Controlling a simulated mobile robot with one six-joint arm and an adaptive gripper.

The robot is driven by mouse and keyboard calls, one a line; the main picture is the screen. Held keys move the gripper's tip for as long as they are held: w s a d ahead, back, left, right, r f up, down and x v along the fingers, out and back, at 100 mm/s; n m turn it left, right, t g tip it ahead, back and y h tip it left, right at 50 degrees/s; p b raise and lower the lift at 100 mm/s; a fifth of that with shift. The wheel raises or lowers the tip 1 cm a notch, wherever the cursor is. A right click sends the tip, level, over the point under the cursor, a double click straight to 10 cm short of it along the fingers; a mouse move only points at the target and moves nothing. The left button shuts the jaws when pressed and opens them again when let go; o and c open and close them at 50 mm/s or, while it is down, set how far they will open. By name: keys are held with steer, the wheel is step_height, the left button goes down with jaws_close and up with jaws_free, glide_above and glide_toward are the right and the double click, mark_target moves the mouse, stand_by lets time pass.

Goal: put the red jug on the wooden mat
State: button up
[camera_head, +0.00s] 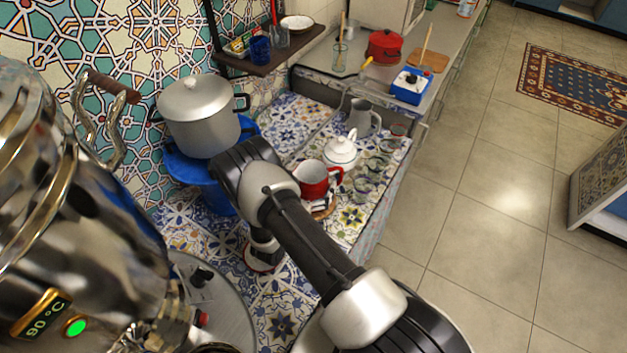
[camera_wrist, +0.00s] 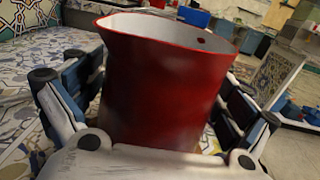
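The red jug (camera_head: 313,178), with a white inside, stands upright beyond my arm on the tiled counter side. In the wrist view the jug (camera_wrist: 160,85) fills the space between the two fingers of my gripper (camera_wrist: 163,100). The fingers lie close along both sides of it; whether they press on it I cannot tell. In the head view my arm hides most of the gripper. A brown rounded edge, seemingly the wooden mat (camera_head: 327,212), shows just below the jug. Whether the jug touches it is unclear.
A white teapot (camera_head: 340,152) stands just behind the jug, with a grey pitcher (camera_head: 362,118) farther back. Several glasses stand to the right near the counter edge. A large pot (camera_head: 200,115) is at the left, and a shiny samovar (camera_head: 70,220) fills the near left.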

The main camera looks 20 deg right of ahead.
stand_by(0.3)
steer(key=shift+r, duration=0.15)
steer(key=shift+s+a, duration=0.2)
steer(key=shift+a, duration=0.15)
steer(key=p+v, duration=0.2)
steer(key=v, duration=0.9)
steer(key=s+d+r+m+g, duration=0.25)
steer(key=r+m+g, duration=0.2)
steer(key=r, duration=0.25)
steer(key=s+d+r+m+g+y, duration=0.1)
steer(key=s+d+r+m+g, duration=0.15)
steer(key=r+m+g, duration=0.4)
steer(key=s+d+r+m+g, duration=0.1)
steer(key=s+d+r+m, duration=0.2)
steer(key=r, duration=0.6)
steer(key=s+a+r+m+t+y, duration=0.5)
steer(key=s+a+r+m+y, duration=0.5)
steer(key=s+r+y, duration=0.3)
steer(key=shift+s+r+m+t, duration=0.2)
steer(key=shift+s+m+t, duration=0.2)
steer(key=shift+s+m, duration=0.45)
